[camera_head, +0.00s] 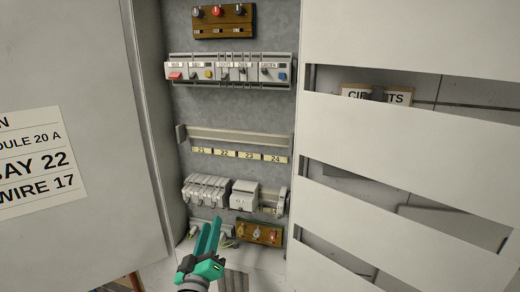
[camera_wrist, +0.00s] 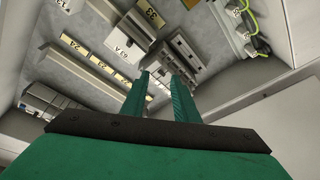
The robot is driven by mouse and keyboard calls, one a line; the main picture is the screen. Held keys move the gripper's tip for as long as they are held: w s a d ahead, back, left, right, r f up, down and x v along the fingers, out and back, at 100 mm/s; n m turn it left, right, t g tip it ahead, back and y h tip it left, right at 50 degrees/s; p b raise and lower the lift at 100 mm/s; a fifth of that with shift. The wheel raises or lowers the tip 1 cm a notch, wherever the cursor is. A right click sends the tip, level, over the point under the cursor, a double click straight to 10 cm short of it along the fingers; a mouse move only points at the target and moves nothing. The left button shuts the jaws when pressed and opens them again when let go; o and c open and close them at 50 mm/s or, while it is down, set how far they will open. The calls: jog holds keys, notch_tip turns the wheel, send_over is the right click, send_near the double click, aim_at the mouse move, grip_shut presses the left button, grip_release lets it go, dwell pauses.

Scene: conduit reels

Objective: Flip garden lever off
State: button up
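An upper row of modules (camera_head: 227,72) with small levers and coloured buttons sits on a rail in the open cabinet in the head view. The labels above its levers are too small to read surely, so I cannot tell which lever is the garden one. My green gripper (camera_head: 209,226) is low in front of the cabinet, well below that row and near the bottom modules. Its two fingers are apart with nothing between them in the wrist view (camera_wrist: 162,76). The wrist view looks into the cabinet with labels turned over.
A panel with three knobs (camera_head: 223,32) is at the top. An empty rail (camera_head: 235,137) has labels 21 to 24 below it. Lower down are grey breakers (camera_head: 206,190) and a brown terminal block (camera_head: 259,232). Grey doors or panels flank the opening; a slatted white one (camera_head: 400,130) is right.

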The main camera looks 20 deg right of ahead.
jog(key=w+d+r+m+g+h, duration=0.15)
jog(key=r+m, duration=0.25)
jog(key=r, duration=1)
jog(key=d+r+m+g+h, duration=0.2)
jog(key=r+m+g+h, duration=0.1)
jog(key=r, duration=1.2)
jog(key=m+g+y, duration=0.1)
jog(key=m+g, duration=0.1)
send_near(263, 70)
jog(key=w+a+f, duration=0.2)
jog(key=w+f, duration=0.2)
jog(key=w, duration=0.1)
jog(key=s+d+r+m+y, duration=0.15)
jog(key=s+r+y, duration=0.25)
jog(key=s+r, duration=0.4)
jog(key=shift+g, duration=0.35)
jog(key=x, duration=1.1)
jog(key=shift+s+d, duration=0.15)
jog(key=shift+d, duration=0.05)
grip_shut()
